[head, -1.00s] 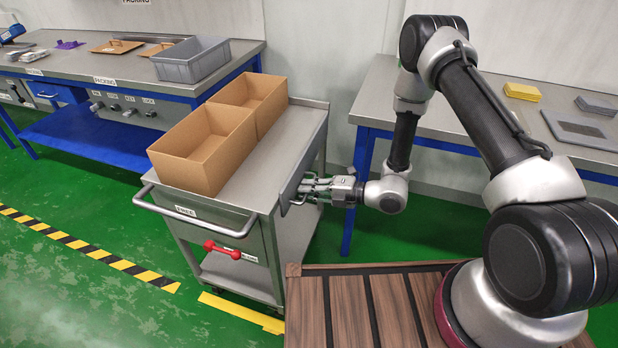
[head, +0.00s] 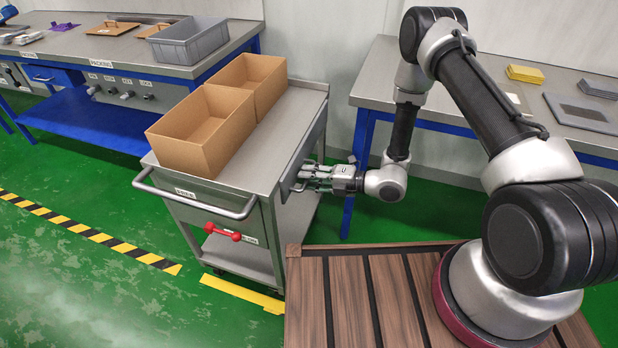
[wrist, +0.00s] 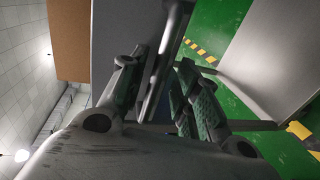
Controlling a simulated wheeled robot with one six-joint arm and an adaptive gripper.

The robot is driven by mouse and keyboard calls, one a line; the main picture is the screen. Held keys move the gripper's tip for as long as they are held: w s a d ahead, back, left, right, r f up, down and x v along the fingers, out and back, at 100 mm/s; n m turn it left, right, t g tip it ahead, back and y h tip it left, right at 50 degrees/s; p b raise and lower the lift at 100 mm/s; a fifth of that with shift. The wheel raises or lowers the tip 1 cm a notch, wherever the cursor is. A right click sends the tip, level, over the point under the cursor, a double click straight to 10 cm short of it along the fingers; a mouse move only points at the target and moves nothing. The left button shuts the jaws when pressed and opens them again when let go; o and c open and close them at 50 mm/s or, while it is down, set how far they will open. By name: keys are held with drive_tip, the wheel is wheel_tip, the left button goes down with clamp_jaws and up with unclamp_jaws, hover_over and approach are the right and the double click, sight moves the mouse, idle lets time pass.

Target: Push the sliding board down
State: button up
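The sliding board (head: 290,176) is a flat grey panel on the right side of the metal cart. In the head view it stands close along the cart's side, its upper edge near the level of the cart top. My gripper (head: 302,181) reaches in from the right with its fingers at the board. In the wrist view, the fingers of my gripper (wrist: 160,85) are spread apart. A narrow grey upright part, seemingly the board's edge (wrist: 167,55), shows between them. I cannot tell whether the fingers touch it, and the board's lower part is partly hidden by the gripper.
The cart (head: 245,180) carries two open cardboard boxes (head: 205,128) and has a red handle (head: 222,232) in front. A packing table (head: 110,65) with a grey bin (head: 190,40) stands behind left; another table (head: 440,95) stands right. The green floor at left is clear.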

drive_tip(key=v, duration=1.1)
drive_tip(key=shift+d, duration=0.3)
